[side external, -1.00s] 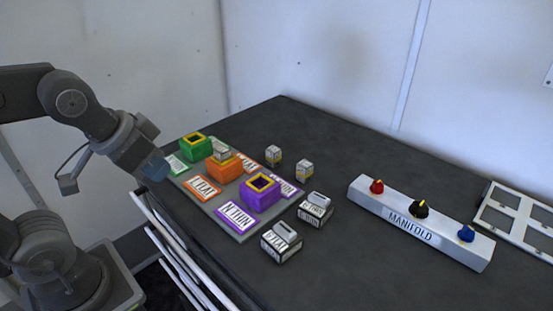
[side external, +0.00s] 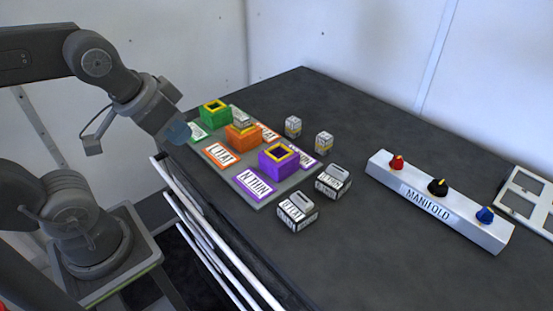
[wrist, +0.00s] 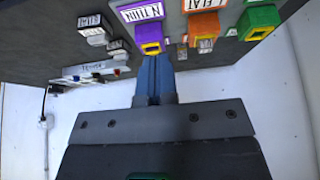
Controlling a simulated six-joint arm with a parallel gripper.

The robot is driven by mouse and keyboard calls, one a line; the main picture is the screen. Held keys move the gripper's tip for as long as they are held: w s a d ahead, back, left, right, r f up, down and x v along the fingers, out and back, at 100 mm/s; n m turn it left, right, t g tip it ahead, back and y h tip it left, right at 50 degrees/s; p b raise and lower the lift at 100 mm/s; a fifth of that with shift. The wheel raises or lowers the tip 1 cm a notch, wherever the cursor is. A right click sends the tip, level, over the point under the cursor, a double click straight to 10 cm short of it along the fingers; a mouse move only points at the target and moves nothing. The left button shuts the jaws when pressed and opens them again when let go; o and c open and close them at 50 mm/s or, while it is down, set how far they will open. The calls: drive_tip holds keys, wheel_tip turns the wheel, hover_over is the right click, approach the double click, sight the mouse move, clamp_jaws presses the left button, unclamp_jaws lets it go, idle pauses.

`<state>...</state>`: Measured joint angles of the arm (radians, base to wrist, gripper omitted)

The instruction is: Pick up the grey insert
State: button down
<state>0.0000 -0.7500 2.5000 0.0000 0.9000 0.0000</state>
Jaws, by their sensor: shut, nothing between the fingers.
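Several grey labelled blocks could be the grey insert; I cannot tell which. Two small ones, a left one (side external: 293,127) and a right one (side external: 324,143), stand on the table behind the board. A third small block (side external: 241,123) sits in the top of the orange holder (side external: 243,138). Two larger grey blocks with raised tops, a front one (side external: 297,212) and a rear one (side external: 332,182), stand right of the board. My gripper (side external: 178,133) is above the table's left edge, left of the green holder, apart from everything. Its blue fingers (wrist: 155,78) are together and empty in the wrist view.
The purple holder (side external: 279,161) and green holder (side external: 215,113) have yellow-rimmed openings and stand on a grey board (side external: 222,169) with coloured labels. A manifold bar (side external: 438,202) with three knobs lies to the right, with a white frame (side external: 528,199) beyond.

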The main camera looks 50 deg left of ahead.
drive_tip(key=c, duration=1)
unclamp_jaws()
drive_tip(key=shift+c, duration=0.2)
drive_tip(key=w+r+m+g, duration=0.2)
drive_tip(key=w+r+m, duration=0.25)
drive_tip(key=w, duration=0.35)
drive_tip(key=m+g+y, duration=0.4)
drive_tip(key=m+y, duration=0.1)
drive_tip(key=m, duration=0.8)
hover_over(294, 120)
drive_tip(key=d, duration=0.4)
wheel_tip(294, 120, down, 8)
drive_tip(key=x, duration=0.7)
drive_tip(key=shift+w+d+f, duration=0.15)
drive_tip(key=shift+w+f, duration=0.15)
drive_tip(key=shift+f, duration=0.2)
drive_tip(key=shift+h, duration=0.3)
drive_tip(key=shift+x, duration=2.8)
